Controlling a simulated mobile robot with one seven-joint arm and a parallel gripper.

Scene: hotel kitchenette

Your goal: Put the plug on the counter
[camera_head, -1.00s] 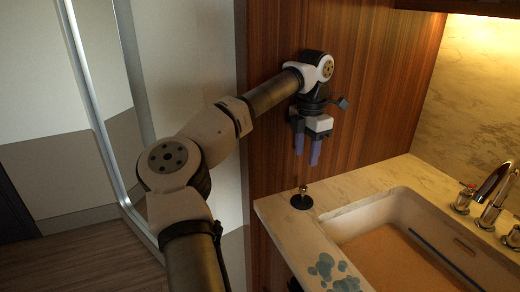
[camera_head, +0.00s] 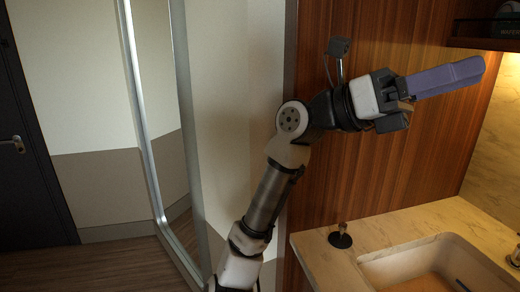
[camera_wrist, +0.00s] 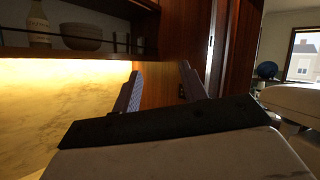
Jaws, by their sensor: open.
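My gripper (camera_head: 482,70) is raised well above the counter, pointing to the right in the head view. Its two purple fingers overlap there. In the wrist view the fingers of my gripper (camera_wrist: 160,85) are apart with nothing between them. The plug does not show in the wrist view.
The sink basin (camera_head: 415,264) is set in the counter at the lower right. A wood panel (camera_head: 375,175) rises behind the counter. A shelf (camera_wrist: 75,50) with a bottle (camera_wrist: 38,25) and a bowl (camera_wrist: 85,36) is near my gripper.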

